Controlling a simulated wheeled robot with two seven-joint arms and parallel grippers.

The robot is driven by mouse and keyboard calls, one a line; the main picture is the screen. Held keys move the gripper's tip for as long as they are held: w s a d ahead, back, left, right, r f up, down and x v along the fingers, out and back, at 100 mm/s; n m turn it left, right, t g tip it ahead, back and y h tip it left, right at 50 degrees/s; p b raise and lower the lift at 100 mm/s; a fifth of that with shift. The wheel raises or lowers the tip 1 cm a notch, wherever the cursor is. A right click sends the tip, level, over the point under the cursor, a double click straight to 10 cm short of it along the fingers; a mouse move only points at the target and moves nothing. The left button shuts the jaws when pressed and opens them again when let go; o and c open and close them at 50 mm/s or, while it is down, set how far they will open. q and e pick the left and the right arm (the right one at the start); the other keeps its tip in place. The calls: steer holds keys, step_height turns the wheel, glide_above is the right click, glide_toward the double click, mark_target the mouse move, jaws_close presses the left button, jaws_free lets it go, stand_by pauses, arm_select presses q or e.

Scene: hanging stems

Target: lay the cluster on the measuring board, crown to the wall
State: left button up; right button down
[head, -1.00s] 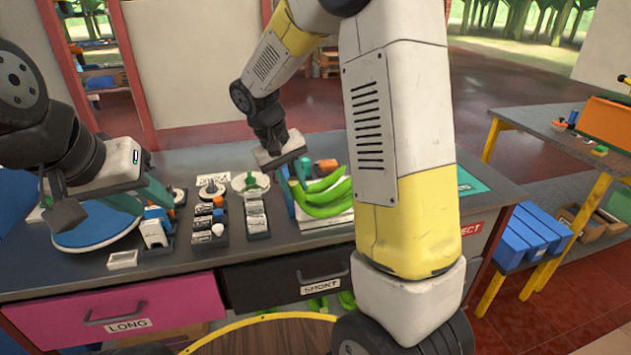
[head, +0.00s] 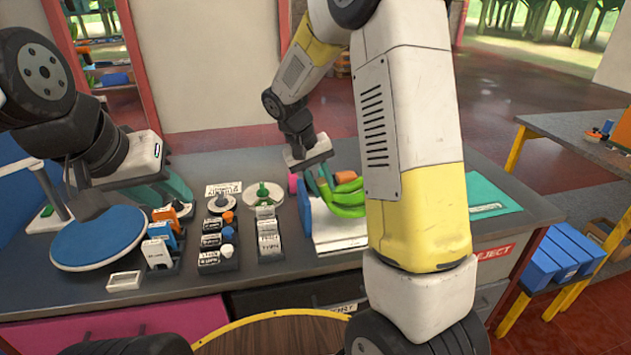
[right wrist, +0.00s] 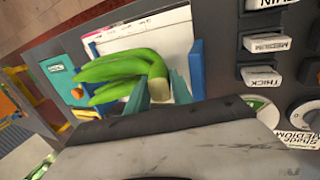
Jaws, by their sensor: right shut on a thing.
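The green banana cluster (head: 346,197) is at the white measuring board (head: 338,238), with its fingers pointing right and partly hidden by my right arm. My right gripper (head: 322,188) is shut on the crown end of the cluster. In the right wrist view, the cluster (right wrist: 118,74) lies across the board (right wrist: 150,32), and its crown (right wrist: 157,88) sits between the teal fingertips. The blue wall (right wrist: 198,72) stands a little beyond the crown, with a gap. I cannot tell whether the cluster touches the board. My left gripper (head: 160,190) is over the left table; its finger gap is unclear.
A round blue pad (head: 98,238) lies below my left gripper. Small labelled blocks and holders (head: 215,243) stand left of the board. A teal mat (head: 485,195) lies right of it. Blue bins (head: 560,255) sit on a side stand.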

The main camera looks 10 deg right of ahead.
steer(key=shift+w+d+f, duration=0.1)
steer(key=shift+w+d, duration=0.3)
steer(key=shift+w, duration=0.25)
steer(key=shift+w+d, duration=0.35)
steer(key=shift+w, duration=0.3)
steer(key=shift+w+f, duration=0.1)
steer(key=shift+f, duration=1.65)
steer(key=c, duration=1.1)
jaws_free()
steer(key=shift+f, duration=0.15)
steer(key=v, duration=1.1)
steer(key=shift+s+d+r+t+y, duration=0.25)
steer(key=shift+s+r+t+y, duration=1.1)
steer(key=shift+s, duration=2.7)
steer(key=shift+s+d+r+t+y, duration=0.25)
steer(key=shift+s+r+t+y, duration=0.45)
steer(key=shift+s+r, duration=2.3)
steer(key=shift+s+d+r+t+y, duration=0.3)
steer(key=shift+s+r+t+y, duration=0.5)
steer(key=shift+s, duration=4.25)
